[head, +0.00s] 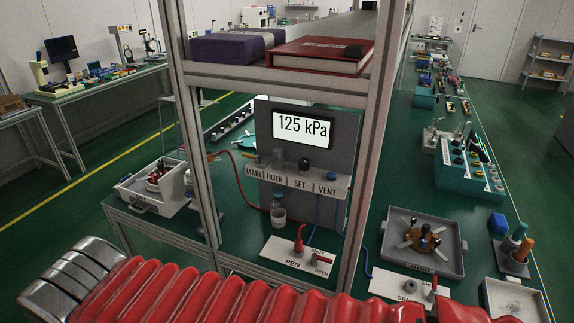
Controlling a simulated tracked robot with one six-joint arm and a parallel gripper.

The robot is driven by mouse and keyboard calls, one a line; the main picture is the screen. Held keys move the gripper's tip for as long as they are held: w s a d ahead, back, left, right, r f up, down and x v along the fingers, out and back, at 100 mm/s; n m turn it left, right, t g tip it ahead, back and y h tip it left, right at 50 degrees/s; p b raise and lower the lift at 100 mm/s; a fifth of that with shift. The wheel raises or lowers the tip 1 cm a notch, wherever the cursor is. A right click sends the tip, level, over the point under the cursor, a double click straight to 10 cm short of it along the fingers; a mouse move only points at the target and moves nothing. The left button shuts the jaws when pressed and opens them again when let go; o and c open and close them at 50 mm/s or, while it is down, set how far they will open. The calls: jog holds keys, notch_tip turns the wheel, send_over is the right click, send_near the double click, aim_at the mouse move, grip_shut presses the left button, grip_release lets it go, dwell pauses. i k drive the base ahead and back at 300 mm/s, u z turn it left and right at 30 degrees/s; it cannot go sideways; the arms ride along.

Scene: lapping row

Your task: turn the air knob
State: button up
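A grey air panel (347,150) stands on the green bench behind an aluminium frame. Its display (303,127) reads 125 kPa. A ledge below carries the labels MAIN, FILTER, SET and VENT. A dark knob (303,168) stands above SET, and another small knob (331,175) stands above VENT. No label says "air", so I cannot tell for certain which knob is meant. My red-sleeved arm crosses the bottom of the view, with a silver part at its left end. My gripper's fingers do not show.
Frame posts (371,150) stand at both sides of the panel. A shelf above holds a purple box (230,46) and a red binder (320,55). A grey tray (446,265) stands at right.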

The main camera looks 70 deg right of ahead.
aim_at(304, 163)
jog(key=z, duration=1.45)
